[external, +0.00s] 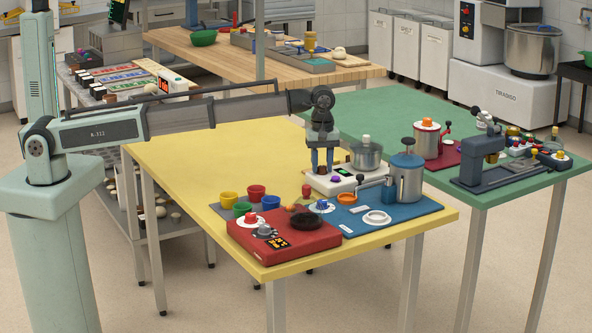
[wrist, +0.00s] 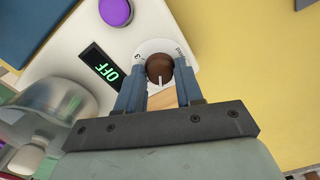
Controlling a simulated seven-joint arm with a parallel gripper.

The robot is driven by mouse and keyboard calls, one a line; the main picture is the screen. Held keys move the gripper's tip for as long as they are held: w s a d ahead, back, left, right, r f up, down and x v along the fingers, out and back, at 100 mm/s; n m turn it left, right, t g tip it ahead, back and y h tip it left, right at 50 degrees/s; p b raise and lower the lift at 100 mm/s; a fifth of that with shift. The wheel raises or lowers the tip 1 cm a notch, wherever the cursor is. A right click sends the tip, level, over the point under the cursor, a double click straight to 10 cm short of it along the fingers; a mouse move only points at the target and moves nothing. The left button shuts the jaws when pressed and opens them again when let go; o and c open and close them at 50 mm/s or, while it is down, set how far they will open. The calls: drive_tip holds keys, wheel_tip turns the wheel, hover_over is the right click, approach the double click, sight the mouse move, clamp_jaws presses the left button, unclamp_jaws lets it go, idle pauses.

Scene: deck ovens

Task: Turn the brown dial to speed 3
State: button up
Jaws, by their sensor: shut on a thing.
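The brown dial (wrist: 159,69) sits on a round white scale plate on a white appliance base (external: 345,182). My gripper (wrist: 160,84) is shut on the dial, one blue finger on each side. The dial's white pointer line points down in the wrist picture, toward the palm. A figure that looks like a 3 is at the plate's upper left; other marks are too small to read.
A purple button (wrist: 116,11) is beside the display. A red appliance (external: 283,236), colored cups and a blue mat (external: 405,225) with a metal canister (external: 407,178) are close by. The yellow table's left is clear.

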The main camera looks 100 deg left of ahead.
drive_tip(key=c, duration=0.3)
drive_tip(key=m, duration=1.7)
drive_tip(key=shift+m, duration=0.3)
drive_tip(key=m, duration=0.6)
idle(0.4)
